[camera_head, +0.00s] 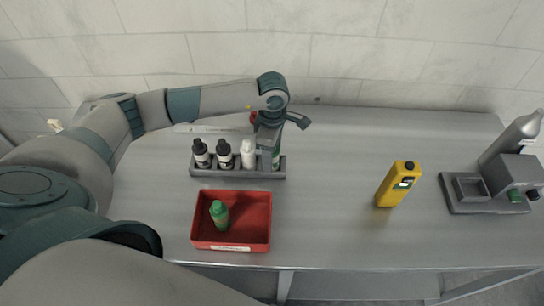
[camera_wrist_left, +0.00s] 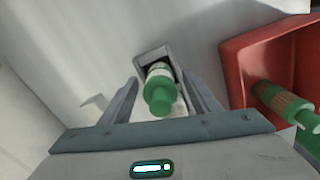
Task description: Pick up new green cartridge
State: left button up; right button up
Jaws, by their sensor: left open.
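A green-capped cartridge (camera_wrist_left: 160,88) with a pale label stands in the end slot of a grey rack (camera_head: 213,174). In the head view this cartridge (camera_head: 276,158) shows only as a green strip beneath my gripper. My left gripper (camera_head: 270,140) points down over the rack's right end. In the wrist view its open fingers (camera_wrist_left: 163,82) lie on either side of the cartridge, with visible gaps. A second green cartridge (camera_head: 219,215) leans in the red tray (camera_head: 262,238); it also shows in the wrist view (camera_wrist_left: 285,104). My right gripper is out of view.
Two black-capped bottles (camera_head: 201,153) and a white bottle (camera_head: 248,153) stand in the rack's other slots. A grey machine (camera_head: 512,180) sits at the right. The table between rack and device is clear.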

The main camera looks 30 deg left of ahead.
pick_arm(q)
jog(key=c, duration=1.1)
jog(key=shift+c, duration=0.2)
jog(key=shift+r, duration=0.15)
jog(key=shift+r+b, duration=0.45)
jog(key=shift+b, duration=0.15)
jog(key=r+b, duration=0.2)
jog(key=r, duration=0.1)
jog(key=shift+d, duration=0.4)
jog(key=s+d+r+b, duration=0.2)
jog(key=d+r+b, duration=0.3)
jog(key=d, duration=0.5)
jog(key=shift+d+r, duration=0.4)
jog(key=shift+r, duration=0.55)
